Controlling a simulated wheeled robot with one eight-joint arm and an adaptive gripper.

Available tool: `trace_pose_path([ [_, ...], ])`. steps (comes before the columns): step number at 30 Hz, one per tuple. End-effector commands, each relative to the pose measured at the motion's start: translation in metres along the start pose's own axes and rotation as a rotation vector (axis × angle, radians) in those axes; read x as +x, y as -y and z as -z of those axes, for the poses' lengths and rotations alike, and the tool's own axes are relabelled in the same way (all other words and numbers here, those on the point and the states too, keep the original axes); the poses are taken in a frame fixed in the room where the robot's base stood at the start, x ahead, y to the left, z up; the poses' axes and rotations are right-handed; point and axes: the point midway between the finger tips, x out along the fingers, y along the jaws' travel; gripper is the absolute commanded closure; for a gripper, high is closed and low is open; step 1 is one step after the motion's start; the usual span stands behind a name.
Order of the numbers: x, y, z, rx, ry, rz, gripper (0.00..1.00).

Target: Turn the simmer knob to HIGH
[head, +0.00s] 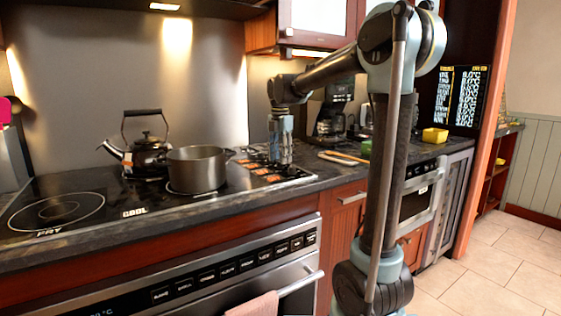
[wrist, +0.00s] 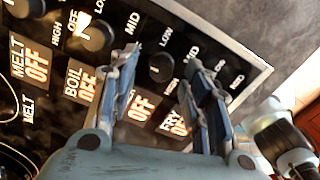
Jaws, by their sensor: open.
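Black knobs stand in a row on the cooktop's control panel (head: 270,174) in the head view.
Another knob (wrist: 95,35) stands to the left of my left finger. A grey pot (head: 197,170) and a kettle (head: 147,155) stand on the cooktop left of my gripper. A coffee maker (head: 333,112) and a cutting board (head: 343,158) are to the right.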

Motion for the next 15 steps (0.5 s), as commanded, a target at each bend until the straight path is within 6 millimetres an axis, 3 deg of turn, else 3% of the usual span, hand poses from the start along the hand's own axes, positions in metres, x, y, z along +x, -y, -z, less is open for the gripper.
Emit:
trace_pose_path([
  [6,0.014,0.0,0.0,-0.001,0.0,0.0,0.56],
  [15,0.015,-0.001,0.001,-0.002,0.0,0.0,0.56],
])
